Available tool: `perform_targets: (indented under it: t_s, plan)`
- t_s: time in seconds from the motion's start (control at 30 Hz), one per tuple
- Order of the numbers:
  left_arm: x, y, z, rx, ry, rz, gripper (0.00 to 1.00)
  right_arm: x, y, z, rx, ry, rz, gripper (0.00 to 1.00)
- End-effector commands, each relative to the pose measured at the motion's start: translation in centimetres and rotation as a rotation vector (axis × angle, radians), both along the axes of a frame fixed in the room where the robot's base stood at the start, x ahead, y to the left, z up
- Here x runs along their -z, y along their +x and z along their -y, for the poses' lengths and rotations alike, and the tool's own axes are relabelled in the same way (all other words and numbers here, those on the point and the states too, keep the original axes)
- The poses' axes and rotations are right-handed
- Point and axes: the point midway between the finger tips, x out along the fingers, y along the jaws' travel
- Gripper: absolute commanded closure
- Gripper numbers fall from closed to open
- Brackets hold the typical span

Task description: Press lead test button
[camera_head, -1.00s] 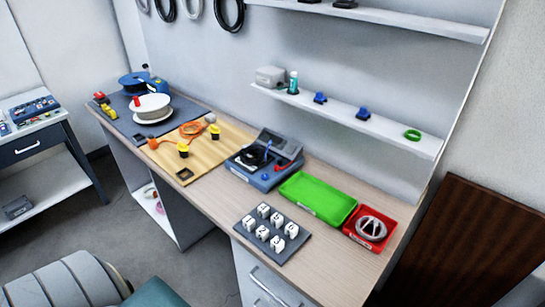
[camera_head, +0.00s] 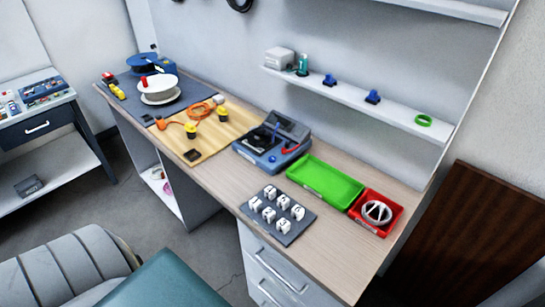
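A blue-grey bench device (camera_head: 270,145) sits on the bench at its middle, with a dark top, a raised dark panel at its back and a red part on its right side. A small round blue button (camera_head: 273,159) shows on its front edge. I cannot tell from the picture whether it is the lead test button. Neither of my grippers is in view.
Right of the device are a green tray (camera_head: 325,182) and a red tray (camera_head: 394,222) with a grey coil. A dark mat (camera_head: 280,238) holds several white pieces. A wooden board (camera_head: 238,131) lies left. A chair (camera_head: 62,275) stands in front.

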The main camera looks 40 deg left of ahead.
Motion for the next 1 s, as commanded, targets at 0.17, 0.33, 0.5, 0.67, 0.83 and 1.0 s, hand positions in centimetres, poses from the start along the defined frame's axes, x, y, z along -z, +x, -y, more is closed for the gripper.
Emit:
perform_targets:
  t_s: [0.17,0.33,0.5,0.67,0.83,1.0]
  plan:
    - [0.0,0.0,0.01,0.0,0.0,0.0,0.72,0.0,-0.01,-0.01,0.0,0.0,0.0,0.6]
    - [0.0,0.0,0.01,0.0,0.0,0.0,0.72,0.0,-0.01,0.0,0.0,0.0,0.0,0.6]
    - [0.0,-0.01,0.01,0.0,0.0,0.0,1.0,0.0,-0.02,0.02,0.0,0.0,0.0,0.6]
    - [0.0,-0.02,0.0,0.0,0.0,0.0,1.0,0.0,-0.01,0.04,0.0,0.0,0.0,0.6]
    - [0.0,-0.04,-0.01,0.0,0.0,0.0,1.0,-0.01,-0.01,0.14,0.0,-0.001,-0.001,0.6]
    - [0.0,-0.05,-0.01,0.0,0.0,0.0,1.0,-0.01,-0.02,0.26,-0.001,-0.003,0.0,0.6]
